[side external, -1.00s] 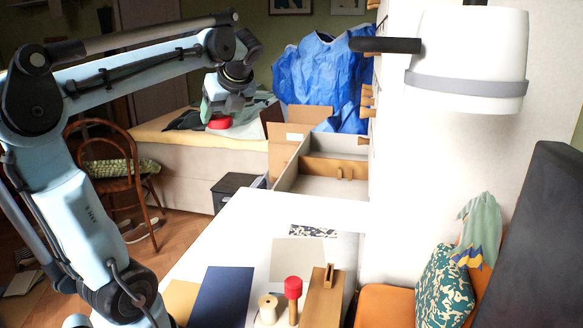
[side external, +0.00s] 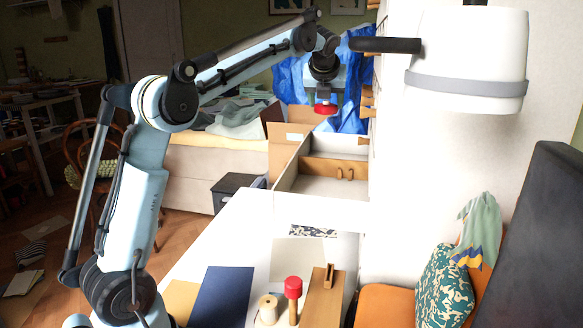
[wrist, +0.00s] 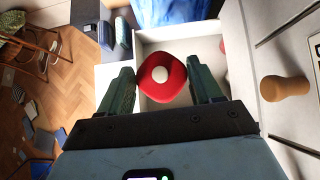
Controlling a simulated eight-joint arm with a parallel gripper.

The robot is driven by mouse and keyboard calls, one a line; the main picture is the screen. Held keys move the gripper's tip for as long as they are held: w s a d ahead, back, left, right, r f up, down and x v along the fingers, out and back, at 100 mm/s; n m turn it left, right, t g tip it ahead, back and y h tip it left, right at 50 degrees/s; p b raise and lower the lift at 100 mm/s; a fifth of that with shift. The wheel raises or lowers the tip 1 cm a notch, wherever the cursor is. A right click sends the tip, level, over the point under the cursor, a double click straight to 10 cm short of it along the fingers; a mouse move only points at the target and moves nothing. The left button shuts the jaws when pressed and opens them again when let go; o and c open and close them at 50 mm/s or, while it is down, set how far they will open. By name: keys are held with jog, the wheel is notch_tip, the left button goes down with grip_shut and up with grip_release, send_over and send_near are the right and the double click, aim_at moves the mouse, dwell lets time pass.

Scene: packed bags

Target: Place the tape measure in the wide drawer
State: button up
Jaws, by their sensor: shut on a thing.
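The red tape measure (side external: 325,108), round with a pale centre, is in my gripper (side external: 325,98). In the wrist view the tape measure (wrist: 158,86) sits between the two green fingers of my gripper (wrist: 163,78), which are shut on it. An open, light-walled drawer (side external: 290,174) with a wooden handle is below the tape measure in the side view. The tape measure is held in the air above the drawer. In the wrist view the pale drawer (wrist: 205,47) lies behind and beyond the tape measure, partly hidden by it and the fingers.
A white wall cabinet stands right of the drawer. On the white table (side external: 225,235) are a red-topped wooden item (side external: 293,288), a spool (side external: 268,308), a dark blue board (side external: 222,297) and a wooden block (side external: 322,300). Blue bags (side external: 290,80) are behind the drawer.

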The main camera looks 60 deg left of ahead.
aim_at(330, 109)
jog(key=shift+w+d+f, duration=0.1)
jog(key=shift+w+d, duration=0.05)
jog(key=shift+w, duration=0.3)
jog(key=shift+w+d+f, duration=0.1)
jog(key=shift+w+d, duration=0.05)
jog(key=shift+w, duration=0.25)
notch_tip(330, 109, down, 4)
jog(key=shift+s+r, duration=0.1)
jog(key=shift+s, duration=0.05)
jog(key=shift+f, duration=5.5)
jog(key=o, duration=1.1)
jog(key=shift+f, duration=0.1)
jog(key=v, duration=1.2)
jog(key=shift+s+a, duration=0.15)
